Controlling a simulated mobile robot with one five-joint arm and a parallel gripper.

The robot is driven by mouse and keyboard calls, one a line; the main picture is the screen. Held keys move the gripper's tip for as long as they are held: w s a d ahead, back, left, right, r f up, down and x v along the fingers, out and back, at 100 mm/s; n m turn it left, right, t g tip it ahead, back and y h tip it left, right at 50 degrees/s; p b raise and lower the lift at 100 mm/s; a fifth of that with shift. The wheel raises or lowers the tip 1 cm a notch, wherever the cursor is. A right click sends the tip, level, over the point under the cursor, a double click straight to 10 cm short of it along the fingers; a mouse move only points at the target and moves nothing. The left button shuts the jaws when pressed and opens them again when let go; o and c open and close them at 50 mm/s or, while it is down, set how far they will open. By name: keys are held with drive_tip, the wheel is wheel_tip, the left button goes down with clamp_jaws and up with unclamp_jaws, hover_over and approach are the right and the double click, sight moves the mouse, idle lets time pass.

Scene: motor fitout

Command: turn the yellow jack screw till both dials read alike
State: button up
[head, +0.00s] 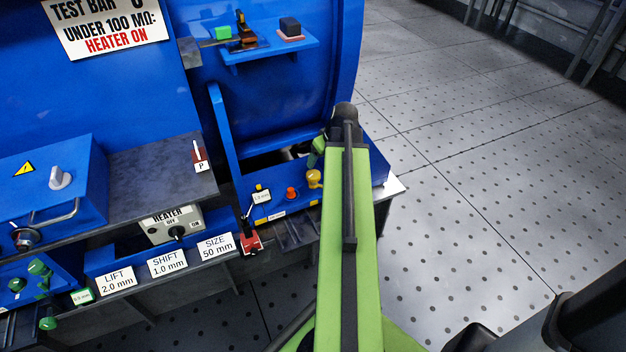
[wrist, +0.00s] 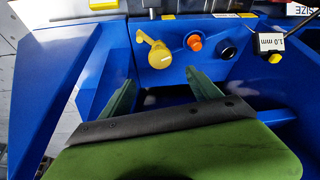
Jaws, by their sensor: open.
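The yellow jack screw (head: 314,178) stands on the blue machine ledge just left of my arm. In the wrist view the yellow jack screw (wrist: 159,56) shows a round head with a short arm toward the upper left. My gripper (wrist: 160,78) is open, with its two green fingers spread on either side below the screw head. Nothing is between the fingers, and I cannot tell whether they touch the screw. In the head view my arm hides most of my gripper. I cannot make out a readable dial face in either view.
An orange knob (wrist: 195,43) and a black round fitting (wrist: 227,48) sit right of the screw in the wrist view, then a 1.0 mm tag (wrist: 270,43). A blue slanted wall (wrist: 99,65) stands close on the left. Open floor (head: 470,190) lies right of the machine.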

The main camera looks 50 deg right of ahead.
sight(313, 174)
drive_tip(key=b+x, duration=0.9)
drive_tip(key=x, duration=0.2)
drive_tip(key=shift+w+f, duration=0.1)
drive_tip(key=shift+f, duration=0.3)
drive_tip(key=shift+r, duration=0.15)
drive_tip(key=c, duration=1.4)
drive_tip(key=shift+n+y, duration=0.3)
drive_tip(key=shift+n, duration=0.5)
drive_tip(key=o, duration=1.4)
